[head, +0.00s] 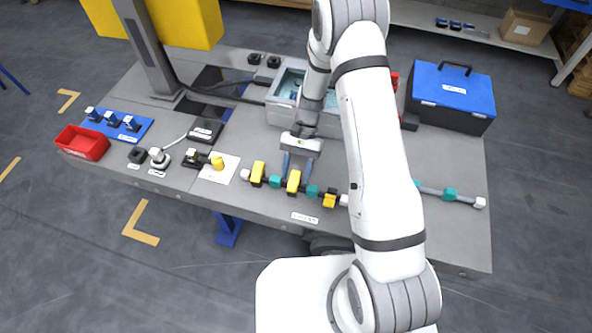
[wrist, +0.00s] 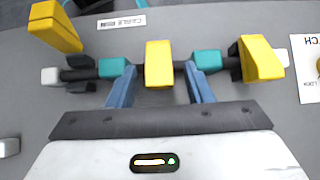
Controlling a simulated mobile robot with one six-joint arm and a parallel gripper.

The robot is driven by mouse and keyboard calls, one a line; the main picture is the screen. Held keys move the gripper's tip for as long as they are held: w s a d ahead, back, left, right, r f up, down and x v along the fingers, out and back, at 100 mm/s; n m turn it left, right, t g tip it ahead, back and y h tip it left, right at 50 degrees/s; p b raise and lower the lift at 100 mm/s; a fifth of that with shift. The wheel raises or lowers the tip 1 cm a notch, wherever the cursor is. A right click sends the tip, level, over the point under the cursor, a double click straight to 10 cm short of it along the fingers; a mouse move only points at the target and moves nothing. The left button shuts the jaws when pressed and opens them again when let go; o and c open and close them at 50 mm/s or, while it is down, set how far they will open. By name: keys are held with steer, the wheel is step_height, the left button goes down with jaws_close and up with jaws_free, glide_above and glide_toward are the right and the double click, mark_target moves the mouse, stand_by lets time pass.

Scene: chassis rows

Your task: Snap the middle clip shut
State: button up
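A dark rod with teal couplings and three yellow clips lies along the table's front edge. The middle clip (head: 293,182) shows in the wrist view (wrist: 159,63) as an upright yellow block on the rod, between two teal couplings; I cannot tell whether it is fully shut. A second clip (wrist: 55,27) at left in the wrist view has its yellow part raised away from the rod. The third clip (wrist: 262,58) at right looks tilted, beside its dark base. My gripper (wrist: 159,80) is open and empty, its blue fingers apart, one on each side of the middle clip, tips near the couplings.
A printed white card (head: 219,168) lies left of the rod. A grey rod with teal couplings (head: 450,194) lies at right. A blue toolbox (head: 452,97), a grey bin (head: 287,97) and a red tray (head: 83,143) stand on the table (head: 440,155).

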steer(key=v, duration=0.8)
stand_by(0.6)
